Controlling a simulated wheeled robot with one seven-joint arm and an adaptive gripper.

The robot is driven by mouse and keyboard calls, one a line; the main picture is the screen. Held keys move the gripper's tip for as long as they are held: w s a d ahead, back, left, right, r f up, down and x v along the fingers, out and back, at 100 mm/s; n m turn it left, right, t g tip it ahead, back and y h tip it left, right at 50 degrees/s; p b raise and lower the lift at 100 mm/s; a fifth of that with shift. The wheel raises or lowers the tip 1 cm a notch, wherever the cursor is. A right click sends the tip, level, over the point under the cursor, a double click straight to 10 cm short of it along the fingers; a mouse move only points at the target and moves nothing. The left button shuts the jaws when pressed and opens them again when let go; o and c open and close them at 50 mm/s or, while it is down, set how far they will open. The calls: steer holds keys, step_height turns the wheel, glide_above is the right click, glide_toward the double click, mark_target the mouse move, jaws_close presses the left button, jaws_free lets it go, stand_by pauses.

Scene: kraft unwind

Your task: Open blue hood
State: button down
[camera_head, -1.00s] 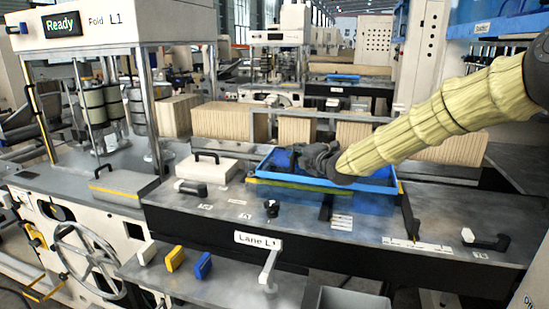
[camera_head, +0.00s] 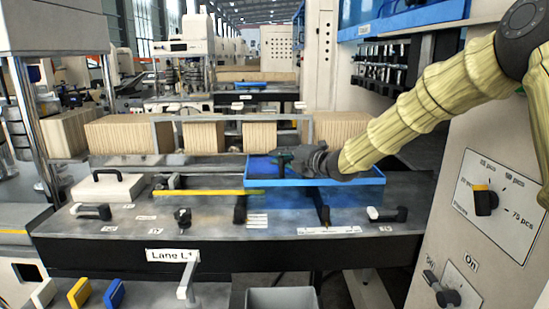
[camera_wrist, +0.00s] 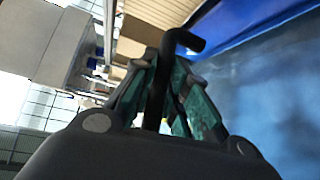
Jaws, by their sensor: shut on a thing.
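The blue hood (camera_head: 340,191) lies on the grey bench top in the head view, a low translucent blue cover with a brighter blue rim. A yellow bar (camera_head: 195,192) extends from its left side, with bench uncovered behind the bar. My gripper (camera_head: 287,161) reaches in from the right over the hood's back left part. In the wrist view my gripper (camera_wrist: 165,88) has its green-padded fingers shut around a black bent handle (camera_wrist: 186,41). The blue hood (camera_wrist: 265,95) fills the right of that view. The join between handle and hood is hidden.
A white box with a black handle (camera_head: 107,187) stands at the left of the bench. A dial panel (camera_head: 495,205) stands at the right. Brown stacks (camera_head: 130,134) line the back.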

steer(key=shift+d+r, duration=0.1)
steer(key=shift+d, duration=0.2)
steer(key=c, duration=1.4)
jaws_free()
steer(key=shift+w, duration=0.1)
steer(key=v, duration=0.7)
steer(key=shift+d, duration=0.1)
steer(key=shift+s, duration=0.25)
